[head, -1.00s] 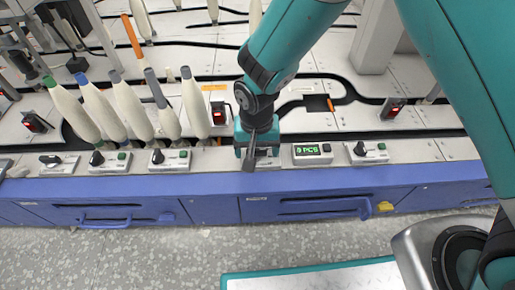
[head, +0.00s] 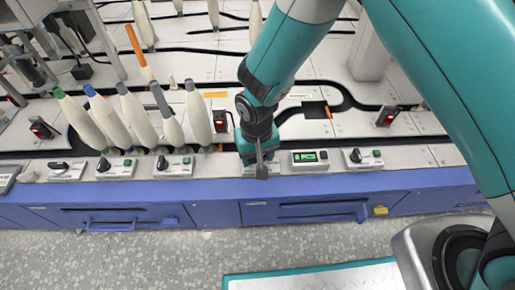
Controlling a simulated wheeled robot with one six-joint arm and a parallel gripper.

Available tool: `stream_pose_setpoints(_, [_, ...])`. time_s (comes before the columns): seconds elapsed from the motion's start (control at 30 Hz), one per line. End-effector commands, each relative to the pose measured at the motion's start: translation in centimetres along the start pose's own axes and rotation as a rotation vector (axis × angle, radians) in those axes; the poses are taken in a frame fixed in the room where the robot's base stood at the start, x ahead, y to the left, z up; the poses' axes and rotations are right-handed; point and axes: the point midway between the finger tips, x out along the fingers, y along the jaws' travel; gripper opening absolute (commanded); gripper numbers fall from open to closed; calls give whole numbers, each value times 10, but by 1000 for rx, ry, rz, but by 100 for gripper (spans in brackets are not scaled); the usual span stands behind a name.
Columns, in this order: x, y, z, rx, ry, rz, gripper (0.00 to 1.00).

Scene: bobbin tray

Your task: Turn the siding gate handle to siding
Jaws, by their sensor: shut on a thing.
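My gripper (head: 261,169) points down at a small grey control plate (head: 275,170) on the front ledge, just left of the green counter display. It is shut on the handle there, which I take to be the siding gate handle. The fingers and wrist hide the handle, so its angle and the plate's markings cannot be read.
Similar plates with black knobs stand along the ledge, to the left (head: 173,166) and right (head: 362,158). The counter display (head: 310,158) is close on the right. Several cream bobbins (head: 112,121) stand at the back left. Blue drawers (head: 320,209) lie below.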

Motion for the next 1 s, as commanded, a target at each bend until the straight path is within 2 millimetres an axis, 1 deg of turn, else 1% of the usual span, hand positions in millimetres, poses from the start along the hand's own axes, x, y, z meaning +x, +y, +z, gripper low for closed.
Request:
stream_pose_setpoints(0.03, [-6,0,0,-40,-3,1,32])
stream_pose_setpoints(0.6, [-4,0,-2,-560,-2,0,32])
stream_pose_setpoints(0.8, [-3,-1,-2,-693,-2,0,32])
stream_pose_setpoints(1.0, [-1,-1,-2,-777,-3,0,32])
